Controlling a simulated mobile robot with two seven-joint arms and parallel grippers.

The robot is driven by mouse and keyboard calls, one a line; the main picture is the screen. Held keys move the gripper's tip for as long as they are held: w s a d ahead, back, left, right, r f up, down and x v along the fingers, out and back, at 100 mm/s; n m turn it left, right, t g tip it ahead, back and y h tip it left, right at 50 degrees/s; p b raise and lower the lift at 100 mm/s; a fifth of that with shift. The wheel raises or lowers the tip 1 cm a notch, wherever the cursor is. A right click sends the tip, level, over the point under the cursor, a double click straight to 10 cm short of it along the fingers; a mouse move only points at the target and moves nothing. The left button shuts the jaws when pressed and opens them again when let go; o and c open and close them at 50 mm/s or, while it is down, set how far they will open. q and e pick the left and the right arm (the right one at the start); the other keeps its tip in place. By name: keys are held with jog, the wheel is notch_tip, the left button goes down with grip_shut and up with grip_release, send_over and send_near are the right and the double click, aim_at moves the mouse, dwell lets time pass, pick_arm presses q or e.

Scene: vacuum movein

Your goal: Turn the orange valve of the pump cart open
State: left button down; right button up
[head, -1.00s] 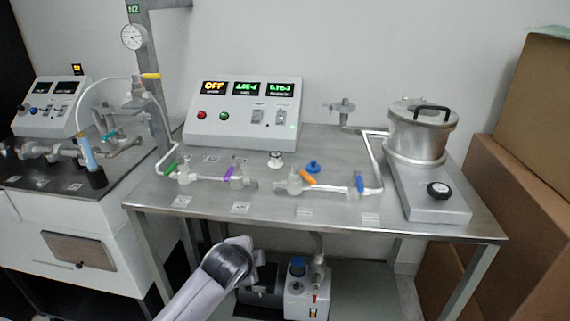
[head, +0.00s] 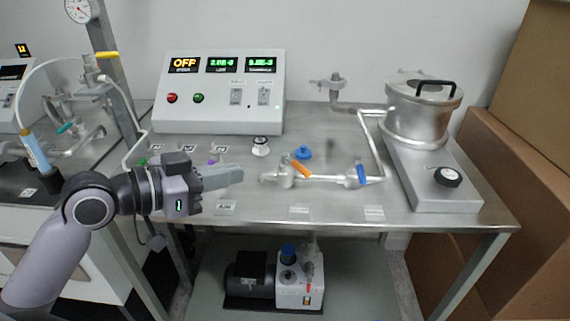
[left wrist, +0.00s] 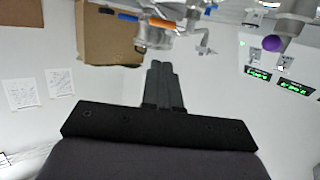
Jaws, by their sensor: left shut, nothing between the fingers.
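In the left wrist view the orange handle (left wrist: 129,17) shows near the top, beyond the fingertips. My left gripper (head: 238,176) is level over the tabletop, left of the orange valve and apart from it in the picture. Its fingers are shut and empty, as the left wrist view (left wrist: 160,65) also shows. My left arm and gripper hide parts of the tubing on the left. My right gripper is out of view.
The control box (head: 222,92) reads OFF. A metal pot (head: 420,110) is at right. Cardboard boxes (head: 520,175) stand beyond the right edge.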

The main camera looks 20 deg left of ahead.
pick_arm(q)
jog(key=r, duration=0.1)
jog(key=p, duration=0.2)
send_near(296, 166)
jog(key=w+d+r, duration=0.3)
jog(key=shift+w+d+f, duration=0.25)
jog(key=shift+w+f, duration=0.1)
jog(key=shift+f, duration=0.3)
jog(key=shift+w+d+f, duration=0.3)
jog(key=shift+f, duration=0.3)
jog(key=shift+w+d+f, duration=0.25)
jog(key=shift+w+f, duration=0.1)
jog(key=shift+f, duration=0.3)
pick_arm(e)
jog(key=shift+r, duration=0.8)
pick_arm(q)
jog(key=shift+t, duration=0.3)
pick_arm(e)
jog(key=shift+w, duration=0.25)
